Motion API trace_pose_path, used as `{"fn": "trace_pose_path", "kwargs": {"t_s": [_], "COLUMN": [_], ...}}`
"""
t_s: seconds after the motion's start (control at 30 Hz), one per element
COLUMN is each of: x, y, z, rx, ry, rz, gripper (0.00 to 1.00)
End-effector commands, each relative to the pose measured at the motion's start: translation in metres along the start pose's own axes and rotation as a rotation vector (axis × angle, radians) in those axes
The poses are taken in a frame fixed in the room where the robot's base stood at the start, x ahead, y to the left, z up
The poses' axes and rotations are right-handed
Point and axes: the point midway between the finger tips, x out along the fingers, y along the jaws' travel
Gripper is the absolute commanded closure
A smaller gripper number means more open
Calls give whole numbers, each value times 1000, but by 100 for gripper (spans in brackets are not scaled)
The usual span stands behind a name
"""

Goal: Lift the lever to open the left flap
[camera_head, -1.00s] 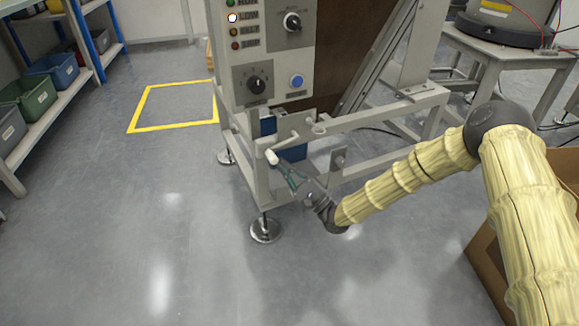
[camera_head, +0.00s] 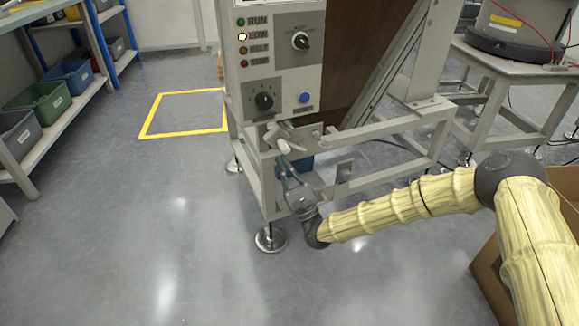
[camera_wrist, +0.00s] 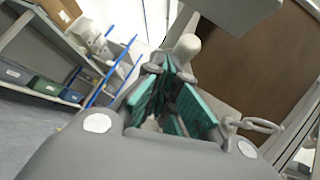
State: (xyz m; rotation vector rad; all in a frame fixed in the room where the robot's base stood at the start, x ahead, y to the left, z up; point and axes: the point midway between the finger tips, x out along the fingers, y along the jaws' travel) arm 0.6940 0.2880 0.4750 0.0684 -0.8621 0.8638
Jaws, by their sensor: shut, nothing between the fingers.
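The lever shows as a pale, white-tipped knob (camera_head: 283,147) at the machine frame's front left corner, below the control panel. It also shows in the wrist view as a rounded pale knob (camera_wrist: 187,45) just past my fingertips. My gripper (camera_head: 284,162) is right below the knob and points up at it. In the wrist view my gripper (camera_wrist: 167,68), with green finger pads, is shut with nothing held. It seems to touch the knob from below, but contact is not clear. I cannot make out the left flap.
The control panel (camera_head: 272,60) hangs directly above the lever. The machine's lower frame rail (camera_head: 375,130) runs right of my gripper. A cardboard box (camera_head: 490,270) stands near my arm at the lower right. Shelves with bins (camera_head: 68,75) are at the left. The floor in front is clear.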

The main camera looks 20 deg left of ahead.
Motion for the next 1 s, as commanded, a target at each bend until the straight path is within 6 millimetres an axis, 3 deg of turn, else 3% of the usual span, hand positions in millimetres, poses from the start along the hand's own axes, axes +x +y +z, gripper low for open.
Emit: {"fn": "trace_pose_path", "kwargs": {"t_s": [1.0], "x": [6], "y": [-7], "z": [7], "rx": [-2], "ry": [2], "rz": [-1], "gripper": [100]}}
